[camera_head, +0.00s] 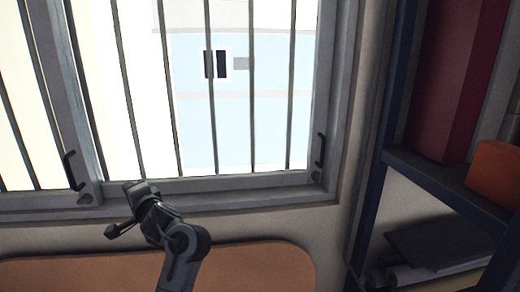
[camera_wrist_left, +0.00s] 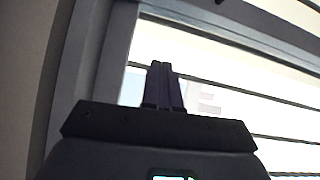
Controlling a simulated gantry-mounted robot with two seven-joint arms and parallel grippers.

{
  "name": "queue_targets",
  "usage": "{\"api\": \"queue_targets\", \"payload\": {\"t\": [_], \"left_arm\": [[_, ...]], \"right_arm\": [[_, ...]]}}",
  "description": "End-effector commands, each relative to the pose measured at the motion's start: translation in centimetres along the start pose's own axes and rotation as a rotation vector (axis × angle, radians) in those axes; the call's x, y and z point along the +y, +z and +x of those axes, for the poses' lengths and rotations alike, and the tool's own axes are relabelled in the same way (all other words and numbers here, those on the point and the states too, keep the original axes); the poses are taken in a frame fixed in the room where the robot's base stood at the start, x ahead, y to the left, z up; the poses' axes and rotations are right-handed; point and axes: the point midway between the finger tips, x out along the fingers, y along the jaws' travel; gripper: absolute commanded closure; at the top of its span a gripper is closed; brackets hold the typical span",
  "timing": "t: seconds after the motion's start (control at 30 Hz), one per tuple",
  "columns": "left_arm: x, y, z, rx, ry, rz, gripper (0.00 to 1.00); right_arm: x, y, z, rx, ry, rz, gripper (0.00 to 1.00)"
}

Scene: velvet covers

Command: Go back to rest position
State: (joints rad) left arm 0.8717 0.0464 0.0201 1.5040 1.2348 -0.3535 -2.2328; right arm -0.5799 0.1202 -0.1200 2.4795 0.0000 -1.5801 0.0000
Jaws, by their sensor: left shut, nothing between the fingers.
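My left gripper (camera_head: 111,231) is in the lower left of the head view, raised in front of the wall just below the window sill. Its dark arm comes up from the bottom edge. In the left wrist view its two fingers (camera_wrist_left: 162,86) stand close together, shut and empty, with the window behind them. My right gripper shows in neither view.
A barred window (camera_head: 230,100) with a grey frame fills the upper left and middle. A rounded orange-brown panel (camera_head: 255,266) lies low behind my arm. At right, a dark blue shelf (camera_head: 445,183) holds a red item (camera_head: 450,80) and an orange box (camera_head: 496,172).

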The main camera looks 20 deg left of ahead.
Motion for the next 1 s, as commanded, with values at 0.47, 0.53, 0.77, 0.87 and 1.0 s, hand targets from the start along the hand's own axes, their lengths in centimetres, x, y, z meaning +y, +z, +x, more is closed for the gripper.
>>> {"api": "queue_targets", "payload": {"t": [0.47, 0.53, 0.77, 0.87, 1.0], "left_arm": [[24.1, -1.4, -14.6, 0.53, 0.594, -0.4, 1.0], [27.5, 0.3, -18.4, 0.533, 0.745, -0.428, 1.0], [35.5, 8.9, -30.2, 0.375, 1.177, -0.444, 1.0], [37.2, 13.0, -34.2, 0.261, 1.302, -0.428, 1.0], [38.2, 17.7, -38.4, 0.116, 1.406, -0.397, 1.0]], "right_arm": [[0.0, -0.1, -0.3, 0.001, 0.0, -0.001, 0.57], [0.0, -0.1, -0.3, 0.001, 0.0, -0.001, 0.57], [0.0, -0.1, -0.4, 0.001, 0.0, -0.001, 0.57], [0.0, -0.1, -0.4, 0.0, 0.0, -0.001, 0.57], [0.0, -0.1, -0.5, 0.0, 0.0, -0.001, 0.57]]}}
